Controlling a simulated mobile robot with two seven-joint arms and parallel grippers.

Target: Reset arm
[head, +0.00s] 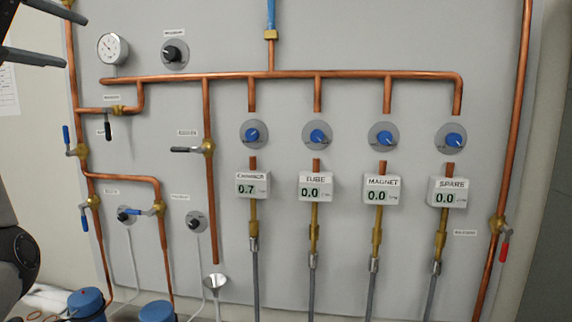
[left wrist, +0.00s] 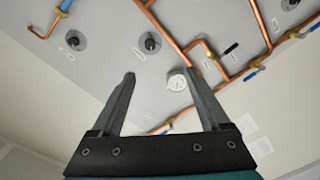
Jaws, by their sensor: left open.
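My left gripper (head: 32,40) shows at the upper left of the head view, in front of the wall beside the panel. Two dark fingers reach in from the left edge. In the left wrist view the left gripper (left wrist: 163,100) is open, with its two fingers wide apart and nothing between them. Part of my left arm shows at the lower left of the head view. The round pressure gauge (head: 113,48) is right of the gripper in the head view. The gauge also shows between and beyond the fingers in the left wrist view (left wrist: 177,82). My right gripper is not in view.
A grey panel (head: 350,30) carries copper pipes (head: 300,75), valves and knobs. Four blue knobs sit above displays labelled CHAMBER (head: 253,185), TUBE (head: 315,187), MAGNET (head: 382,189) and SPARE (head: 448,192). A red-handled valve (head: 503,243) is at the right. Blue containers (head: 86,303) stand at the lower left.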

